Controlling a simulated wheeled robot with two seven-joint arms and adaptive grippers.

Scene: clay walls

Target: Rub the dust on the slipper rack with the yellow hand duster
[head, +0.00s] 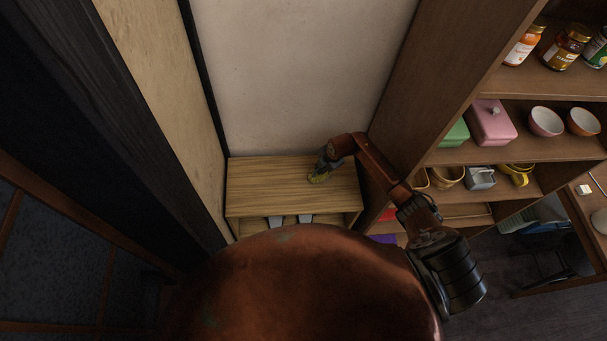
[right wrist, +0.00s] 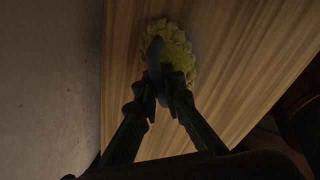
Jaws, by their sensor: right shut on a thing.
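The slipper rack (head: 270,185) is a low, light wood unit against the back wall, with grey slippers (head: 290,219) under its top. The yellow hand duster (head: 319,178) is at the right part of the rack's top. In the right wrist view the duster (right wrist: 183,52) shows as a fluffy yellow head with a dark handle, over the wood top (right wrist: 232,60). My right gripper (right wrist: 160,88) is shut on the duster's handle. The duster's head seems to touch the top, though the gap cannot be seen. No dust can be made out. My left gripper is not in view.
A tall wooden shelf (head: 440,90) with jars, a pink box (head: 491,122) and bowls stands close on the right. Walls bound the rack at the back and left. The left and middle of the rack's top are clear.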

